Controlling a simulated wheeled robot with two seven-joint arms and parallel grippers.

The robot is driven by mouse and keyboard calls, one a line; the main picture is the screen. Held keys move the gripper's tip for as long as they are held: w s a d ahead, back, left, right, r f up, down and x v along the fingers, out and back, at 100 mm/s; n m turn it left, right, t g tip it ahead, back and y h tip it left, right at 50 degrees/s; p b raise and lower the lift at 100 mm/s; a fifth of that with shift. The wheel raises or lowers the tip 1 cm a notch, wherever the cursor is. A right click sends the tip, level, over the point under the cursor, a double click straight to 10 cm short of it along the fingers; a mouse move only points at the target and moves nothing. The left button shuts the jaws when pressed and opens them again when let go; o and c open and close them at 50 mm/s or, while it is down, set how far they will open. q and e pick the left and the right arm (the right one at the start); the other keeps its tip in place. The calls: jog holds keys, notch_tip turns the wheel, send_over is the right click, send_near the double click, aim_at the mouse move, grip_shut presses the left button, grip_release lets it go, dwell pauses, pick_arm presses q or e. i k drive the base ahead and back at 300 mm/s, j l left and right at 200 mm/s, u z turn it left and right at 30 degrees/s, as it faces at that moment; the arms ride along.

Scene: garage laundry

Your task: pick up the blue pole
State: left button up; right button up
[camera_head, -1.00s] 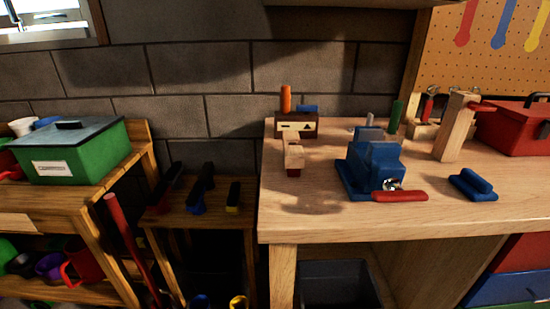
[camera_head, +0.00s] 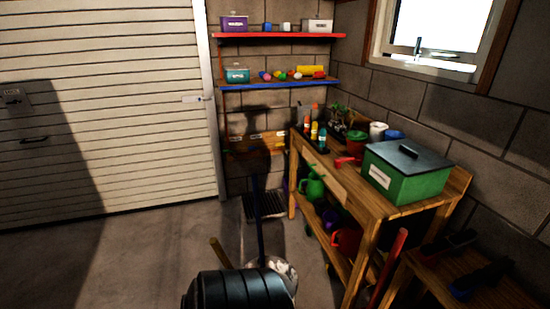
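A thin dark blue pole (camera_head: 259,222) stands almost upright left of the workbench, in the middle of the camera_head view. Its lower end meets a pale, speckled round thing (camera_head: 284,268) on the floor, perhaps a bucket; I cannot tell whether the pole is inside it or behind it. The pole's upper end is hard to make out against the shadowed wall. Neither of my grippers is in view.
A dark ribbed rounded object (camera_head: 240,290) fills the bottom centre, with a wooden stick (camera_head: 220,253) behind it. A wooden bench (camera_head: 372,203) bears a green box (camera_head: 408,183). A red pole (camera_head: 388,266) leans there. The concrete floor (camera_head: 140,255) at left is clear.

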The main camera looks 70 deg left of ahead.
aim_at(256, 189)
jog(key=u, duration=2.5)
jog(key=z, duration=1.65)
jog(key=u, duration=1.65)
jog(key=i+j+z, duration=0.1)
jog(key=i+j, duration=0.35)
jog(key=j, duration=0.25)
jog(key=i+j+z, duration=0.15)
jog(key=j, duration=0.25)
jog(key=i+j+z, duration=0.1)
jog(key=i+j, duration=0.15)
jog(key=j, duration=0.15)
jog(key=i+j, duration=0.2)
jog(key=j, duration=0.2)
jog(key=i+j+z, duration=0.15)
jog(key=j, duration=0.25)
jog(key=i+j, duration=0.2)
jog(key=j, duration=0.25)
jog(key=i+j+z, duration=0.15)
jog(key=j, duration=0.25)
